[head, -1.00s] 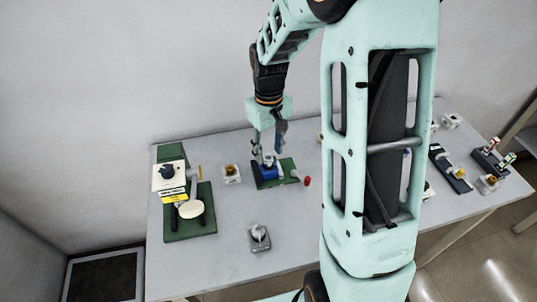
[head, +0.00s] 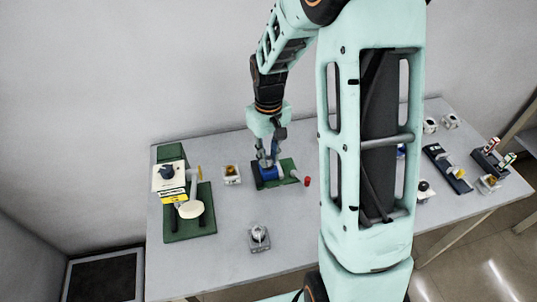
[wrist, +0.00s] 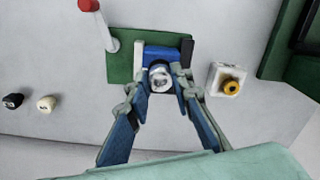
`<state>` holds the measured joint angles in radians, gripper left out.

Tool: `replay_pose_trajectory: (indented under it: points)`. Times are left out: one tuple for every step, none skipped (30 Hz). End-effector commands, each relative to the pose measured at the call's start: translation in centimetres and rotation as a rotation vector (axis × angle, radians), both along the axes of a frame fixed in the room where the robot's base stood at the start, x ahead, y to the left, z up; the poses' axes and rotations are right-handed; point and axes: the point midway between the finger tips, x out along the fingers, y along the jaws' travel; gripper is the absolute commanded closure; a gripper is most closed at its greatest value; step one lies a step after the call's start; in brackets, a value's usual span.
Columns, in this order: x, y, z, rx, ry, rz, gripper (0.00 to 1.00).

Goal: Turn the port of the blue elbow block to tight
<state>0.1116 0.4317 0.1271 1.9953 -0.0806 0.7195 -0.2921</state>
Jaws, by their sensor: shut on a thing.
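The blue elbow block (head: 268,173) sits on a small green plate (head: 288,165) on the table. In the wrist view the blue block (wrist: 165,52) lies just beyond my fingertips, with its round silver port (wrist: 159,77) facing the camera. My gripper (wrist: 161,74) has one fingertip on each side of the port and is shut on it. In the head view my gripper (head: 267,161) comes down onto the block from above, and the fingers partly hide the port. The port's tightness cannot be read.
A white block with a yellow knob (wrist: 230,86) is close on the right. A silver fitting (head: 259,238) stands nearer the front. Open table lies between them.

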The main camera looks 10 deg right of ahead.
Motion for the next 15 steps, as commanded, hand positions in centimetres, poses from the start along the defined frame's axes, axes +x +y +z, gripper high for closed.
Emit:
replay_pose_trajectory:
  points:
    - [0.02, 0.01, 0.02, 0.0, -0.001, -0.003, 1.0]
    - [0.02, 0.01, 0.02, 0.0, -0.001, -0.006, 1.0]
    - [0.02, 0.02, 0.02, 0.0, -0.001, -0.012, 1.0]
    - [0.02, 0.02, 0.02, 0.0, -0.001, -0.019, 1.0]
    - [0.02, 0.02, 0.01, 0.0, -0.001, -0.026, 1.0]
    - [0.02, 0.02, 0.01, 0.0, -0.001, -0.038, 1.0]
    - [0.03, 0.01, 0.01, -0.001, -0.001, -0.049, 1.0]
    - [0.03, 0.0, 0.0, -0.001, -0.001, -0.063, 1.0]
    - [0.04, -0.01, 0.0, -0.001, -0.001, -0.082, 1.0]
    - [0.04, -0.01, -0.01, -0.001, -0.001, -0.099, 1.0]
    - [0.04, 0.01, -0.01, -0.001, -0.001, -0.117, 1.0]
    - [0.04, 0.05, -0.02, -0.001, -0.001, -0.145, 1.0]
    - [0.03, 0.05, -0.02, -0.001, -0.001, -0.167, 1.0]
    - [0.03, 0.05, -0.02, -0.001, -0.001, -0.191, 1.0]
    - [0.03, 0.03, -0.03, -0.001, -0.001, -0.225, 1.0]
